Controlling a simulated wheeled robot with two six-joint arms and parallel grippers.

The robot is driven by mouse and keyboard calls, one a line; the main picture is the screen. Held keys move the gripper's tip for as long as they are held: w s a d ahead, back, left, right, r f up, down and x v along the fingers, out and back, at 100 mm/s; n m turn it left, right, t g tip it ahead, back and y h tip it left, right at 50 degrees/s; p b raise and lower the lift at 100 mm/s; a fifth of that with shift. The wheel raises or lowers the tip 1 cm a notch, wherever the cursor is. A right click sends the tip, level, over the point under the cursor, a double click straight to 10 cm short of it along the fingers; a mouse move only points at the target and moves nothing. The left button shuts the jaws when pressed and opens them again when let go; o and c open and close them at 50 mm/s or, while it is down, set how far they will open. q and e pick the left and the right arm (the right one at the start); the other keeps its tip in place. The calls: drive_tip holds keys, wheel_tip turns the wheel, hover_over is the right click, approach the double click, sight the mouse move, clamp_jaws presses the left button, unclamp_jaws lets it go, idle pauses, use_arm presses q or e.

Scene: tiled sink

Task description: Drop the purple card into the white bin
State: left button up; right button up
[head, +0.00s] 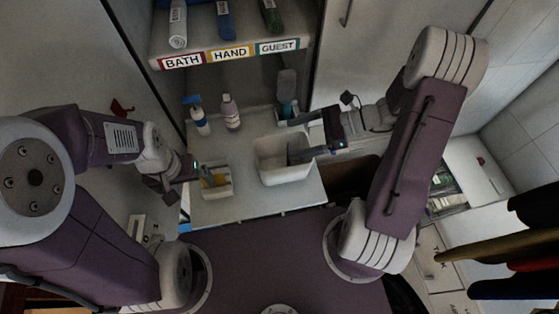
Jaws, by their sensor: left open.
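A white bin (284,176) stands on the counter in the middle of the head view. My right gripper (303,136) is at its right side, fingers spread apart, with the lower finger reaching over the bin's opening. A dark bluish patch shows by that lower finger; I cannot tell whether it is part of the finger or a card. My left gripper (180,179) is open, just left of a small pale holder (217,190) with something yellow in it. I cannot make out a purple card for certain.
A blue-topped spray bottle (200,123), a pale bottle (230,113) and a soap dispenser (287,108) stand at the back of the counter (245,205). A shelf (235,50) with rolled towels hangs above. A dark sink opening lies right of the bin.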

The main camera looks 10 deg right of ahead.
drive_tip(key=b+v, duration=0.1)
drive_tip(key=v, duration=0.8)
